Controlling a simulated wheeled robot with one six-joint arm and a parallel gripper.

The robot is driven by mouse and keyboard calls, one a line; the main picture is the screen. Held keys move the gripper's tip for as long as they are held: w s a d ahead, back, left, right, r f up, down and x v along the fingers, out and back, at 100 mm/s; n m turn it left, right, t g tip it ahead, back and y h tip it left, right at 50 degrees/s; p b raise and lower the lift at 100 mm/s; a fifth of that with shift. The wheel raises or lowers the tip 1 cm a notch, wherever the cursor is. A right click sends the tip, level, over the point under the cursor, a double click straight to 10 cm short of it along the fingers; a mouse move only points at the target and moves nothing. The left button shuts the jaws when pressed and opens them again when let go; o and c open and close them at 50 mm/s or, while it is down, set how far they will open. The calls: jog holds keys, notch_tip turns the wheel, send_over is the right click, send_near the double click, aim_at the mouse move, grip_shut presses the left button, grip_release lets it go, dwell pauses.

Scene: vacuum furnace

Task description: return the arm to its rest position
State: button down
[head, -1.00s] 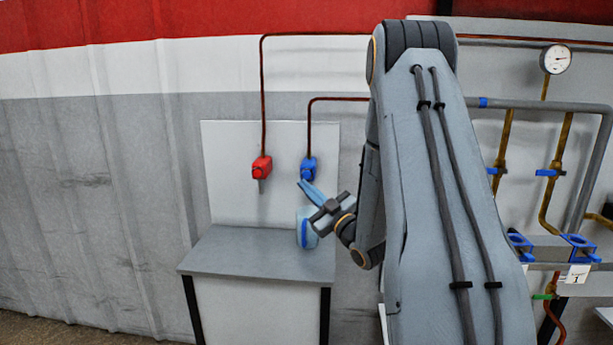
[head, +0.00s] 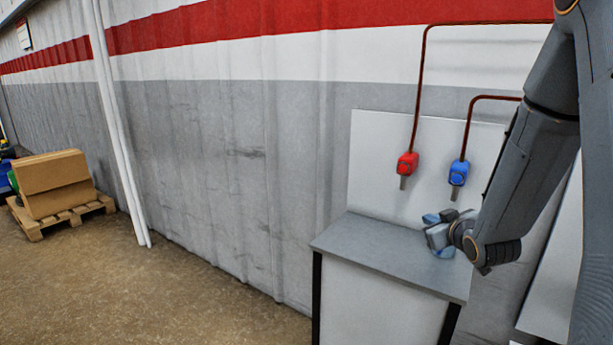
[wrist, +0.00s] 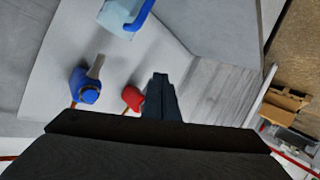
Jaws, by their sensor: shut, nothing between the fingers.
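My arm comes in from the right edge of the head view, and my gripper (head: 436,222) is over the small grey-topped bench, pointing left. In the wrist view my gripper (wrist: 160,82) shows as one dark narrow shape, its fingers together and empty. A light blue container (wrist: 118,14) with a blue handle is at the top of the wrist view, apart from the fingers. In the head view the container (head: 445,252) is mostly hidden behind my gripper and stands on the bench.
The bench (head: 375,243) stands against a white panel. A red valve (head: 407,164) and a blue valve (head: 458,173) hang on pipes above it. A cardboard box (head: 53,184) sits on a pallet (head: 32,225) at far left. The floor between is clear.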

jog(key=s+a+f+m+g, duration=0.1)
jog(key=s+a+g, duration=0.3)
jog(key=s, duration=0.6)
jog(key=s+a+f+m+g, duration=0.1)
jog(key=s+a+f+g, duration=0.2)
jog(key=s, duration=0.7)
jog(key=s+a+f+m+g, duration=0.2)
jog(key=s+a+g, duration=0.4)
jog(key=s, duration=0.4)
jog(key=shift+s+a+f+g, duration=0.3)
jog(key=shift+a+f+g, duration=0.15)
jog(key=shift+a, duration=0.3)
jog(key=shift+d, duration=0.1)
